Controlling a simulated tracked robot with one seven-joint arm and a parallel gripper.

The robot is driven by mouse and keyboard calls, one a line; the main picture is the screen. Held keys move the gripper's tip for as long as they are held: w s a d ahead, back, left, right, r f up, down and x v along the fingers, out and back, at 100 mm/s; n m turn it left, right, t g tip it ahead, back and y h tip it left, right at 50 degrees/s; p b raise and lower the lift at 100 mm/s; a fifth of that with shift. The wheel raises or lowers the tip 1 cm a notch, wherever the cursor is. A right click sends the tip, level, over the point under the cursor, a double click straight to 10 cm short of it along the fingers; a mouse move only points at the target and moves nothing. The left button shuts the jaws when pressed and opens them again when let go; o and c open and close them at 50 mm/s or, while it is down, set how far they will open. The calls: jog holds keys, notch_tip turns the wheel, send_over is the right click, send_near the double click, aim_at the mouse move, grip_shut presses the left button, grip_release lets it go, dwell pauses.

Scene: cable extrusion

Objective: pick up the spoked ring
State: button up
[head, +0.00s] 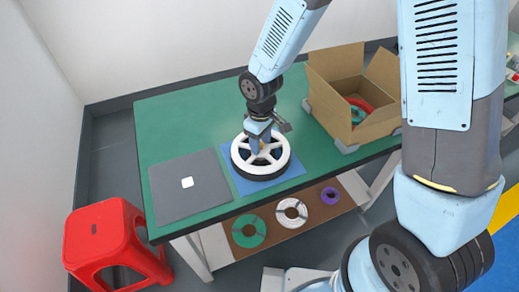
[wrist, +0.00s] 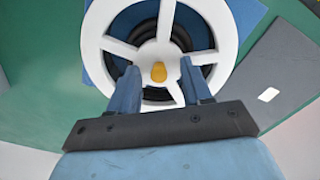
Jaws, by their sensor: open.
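The spoked ring (head: 240,157) is a white wheel with spokes and a black lower part. It lies flat on a blue mat (head: 290,182) on the green table. In the wrist view the white ring (wrist: 228,30) fills the upper middle, with a small yellow piece (wrist: 158,72) at its hub. My gripper (wrist: 160,82) is open, its two blue fingers on either side of the hub piece. In the head view my gripper (head: 260,145) is over the middle of the ring. I cannot tell whether the fingers touch it.
A grey pad (head: 170,200) with a white square lies left of the ring. An open cardboard box (head: 375,130) holding a red and a green coil stands at right. Several coils (head: 249,231) lie on a lower shelf. A red stool (head: 95,245) stands at the left.

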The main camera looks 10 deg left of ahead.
grip_shut()
dwell(0.4)
jog(key=shift+r, duration=0.15)
